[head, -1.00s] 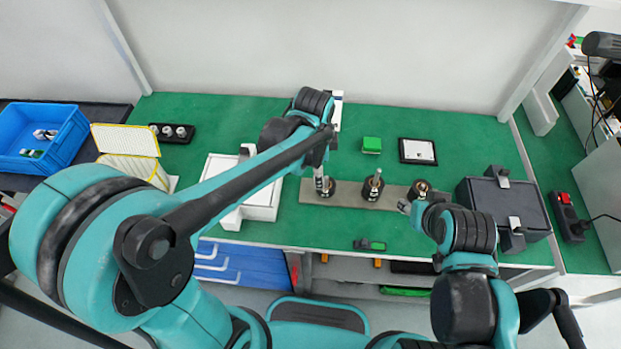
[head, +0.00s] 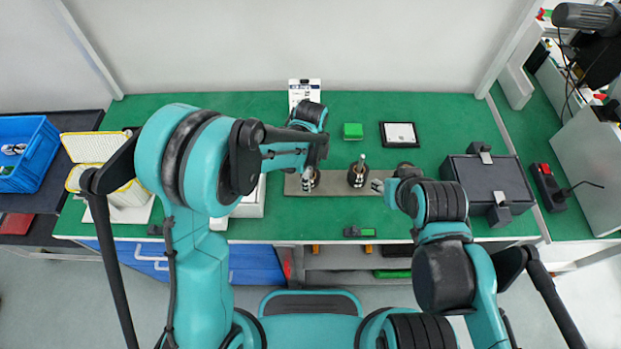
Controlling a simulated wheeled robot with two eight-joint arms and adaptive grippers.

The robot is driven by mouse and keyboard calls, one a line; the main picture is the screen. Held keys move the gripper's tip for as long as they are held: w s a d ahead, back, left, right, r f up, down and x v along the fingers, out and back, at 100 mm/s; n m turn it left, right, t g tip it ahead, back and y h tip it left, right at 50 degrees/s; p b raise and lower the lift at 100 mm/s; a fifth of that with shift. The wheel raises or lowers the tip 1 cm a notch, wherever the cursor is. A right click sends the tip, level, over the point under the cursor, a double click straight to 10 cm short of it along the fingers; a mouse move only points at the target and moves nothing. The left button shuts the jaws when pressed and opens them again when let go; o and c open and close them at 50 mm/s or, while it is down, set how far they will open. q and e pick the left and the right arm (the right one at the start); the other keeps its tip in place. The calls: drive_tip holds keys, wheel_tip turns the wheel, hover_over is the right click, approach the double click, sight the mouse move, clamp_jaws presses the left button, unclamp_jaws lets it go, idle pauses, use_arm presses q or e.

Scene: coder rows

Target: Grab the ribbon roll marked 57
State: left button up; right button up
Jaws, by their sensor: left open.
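Three dark rolls stand in a row on a long grey plate (head: 335,187) on the green bench top: a left one (head: 315,184), a middle one (head: 357,177) with an upright metal pin, and a right one (head: 404,166) partly behind my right arm. No number is readable on any of them. My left gripper (head: 308,181) points down at the left roll and partly hides it; it is open, and contact cannot be told. My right gripper (head: 378,186) is small in view, just right of the middle roll, its jaws unclear.
A green box (head: 353,131) and a black-framed white card (head: 400,135) lie behind the plate. A dark grey case (head: 492,183) stands at right. A white tray (head: 252,201) is at left, partly behind my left arm. A small black-and-green item (head: 360,232) lies near the front edge.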

use_arm(q)
drive_tip(key=shift+f, duration=0.1)
drive_tip(key=c, duration=1.3)
drive_tip(key=shift+o, duration=0.2)
